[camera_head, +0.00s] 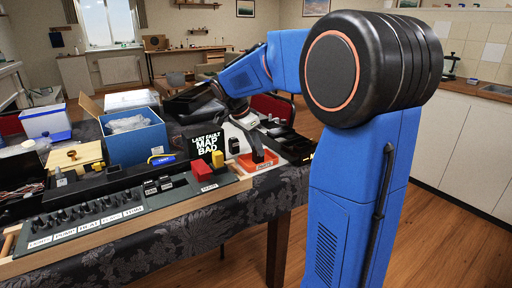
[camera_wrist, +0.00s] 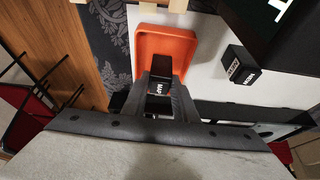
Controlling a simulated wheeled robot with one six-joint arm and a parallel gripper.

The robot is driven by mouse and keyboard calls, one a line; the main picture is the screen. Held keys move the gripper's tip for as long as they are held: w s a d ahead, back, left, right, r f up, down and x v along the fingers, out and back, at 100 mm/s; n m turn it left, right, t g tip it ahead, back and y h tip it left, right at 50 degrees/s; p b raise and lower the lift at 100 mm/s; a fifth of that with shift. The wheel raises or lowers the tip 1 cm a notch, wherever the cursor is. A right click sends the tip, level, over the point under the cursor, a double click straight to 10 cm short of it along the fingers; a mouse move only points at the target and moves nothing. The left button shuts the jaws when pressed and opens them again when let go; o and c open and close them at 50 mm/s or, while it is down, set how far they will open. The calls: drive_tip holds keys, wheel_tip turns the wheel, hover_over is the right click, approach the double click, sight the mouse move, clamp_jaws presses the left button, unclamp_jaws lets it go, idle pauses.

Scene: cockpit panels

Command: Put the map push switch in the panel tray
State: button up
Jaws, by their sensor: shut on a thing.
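The map push switch (camera_wrist: 158,88) is a small black block with a white MAP label. My gripper (camera_wrist: 160,84) is shut on it in the wrist view. The panel tray (camera_wrist: 150,42) is a shallow orange-red tray, just beyond the fingertips in that view. In the head view the tray (camera_head: 265,165) sits at the right end of the panel, and my gripper (camera_head: 256,148) points down at it. The held switch is hard to make out there. Whether it touches the tray floor I cannot tell.
A display (camera_head: 208,146) reads LAST FAULT MAP BAD. Another black switch (camera_wrist: 239,64) stands on the pale surface right of the tray; it also shows in the head view (camera_head: 234,145). Red and yellow blocks (camera_head: 201,170) and a row of toggles (camera_head: 85,215) lie left.

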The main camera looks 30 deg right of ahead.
drive_tip(key=o, duration=1.1)
drive_tip(key=shift+f, duration=0.1)
drive_tip(key=v, duration=1.2)
drive_tip(key=shift+s+a+f+n+t+y, duration=0.8)
drive_tip(key=shift+s+a+f+n, duration=0.95)
drive_tip(key=shift+s+f+n, duration=2.3)
drive_tip(key=shift+s+a+f+n+t+y, duration=0.75)
drive_tip(key=shift+s+a+f+n, duration=1.15)
drive_tip(key=shift+s, duration=4.2)
drive_tip(key=shift+s+a+f+n+t+y, duration=0.75)
drive_tip(key=shift+s+a+f+n, duration=0.9)
drive_tip(key=shift+s+f+n, duration=2.35)
drive_tip(key=shift+s+r+m, duration=0.95)
drive_tip(key=shift+s+r, duration=0.1)
drive_tip(key=shift+r, duration=0.15)
